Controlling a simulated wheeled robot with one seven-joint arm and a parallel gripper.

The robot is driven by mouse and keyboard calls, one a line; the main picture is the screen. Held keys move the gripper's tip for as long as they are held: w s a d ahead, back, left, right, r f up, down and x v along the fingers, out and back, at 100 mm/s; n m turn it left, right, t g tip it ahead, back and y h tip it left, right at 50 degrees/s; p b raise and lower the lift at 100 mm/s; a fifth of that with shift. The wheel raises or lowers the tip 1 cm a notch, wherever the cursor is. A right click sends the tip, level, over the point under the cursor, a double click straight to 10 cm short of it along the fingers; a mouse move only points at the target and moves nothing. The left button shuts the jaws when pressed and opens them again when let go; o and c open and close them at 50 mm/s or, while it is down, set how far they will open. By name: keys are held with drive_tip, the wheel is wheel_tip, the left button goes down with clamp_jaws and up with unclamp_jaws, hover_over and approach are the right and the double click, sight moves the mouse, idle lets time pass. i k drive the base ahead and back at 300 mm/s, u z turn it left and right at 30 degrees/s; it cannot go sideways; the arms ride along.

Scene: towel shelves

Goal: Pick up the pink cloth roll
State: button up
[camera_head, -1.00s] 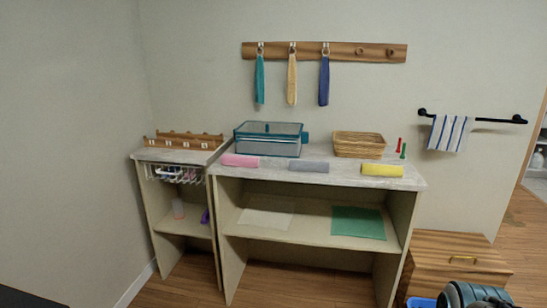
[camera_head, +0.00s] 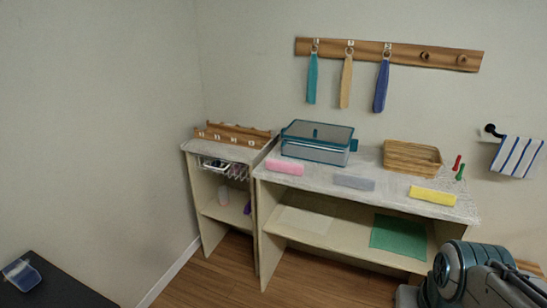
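The pink cloth roll (camera_head: 285,167) lies on the front left of the larger counter's top (camera_head: 318,181), in front of a teal-edged box. A grey roll (camera_head: 354,182) and a yellow roll (camera_head: 432,196) lie to its right along the same front edge. Part of my arm shows at the lower right, well apart from the pink roll. My gripper is not in view.
On the counter stand the lidded box (camera_head: 318,143), a wicker basket (camera_head: 411,157) and small red and green items. A lower side shelf (camera_head: 200,162) adjoins at left. A dark surface (camera_head: 50,285) fills the lower left corner. Floor (camera_head: 215,275) shows between.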

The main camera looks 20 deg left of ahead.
sight(291, 169)
drive_tip(key=u, duration=0.6)
drive_tip(key=i, duration=2.3)
drive_tip(key=z, duration=0.2)
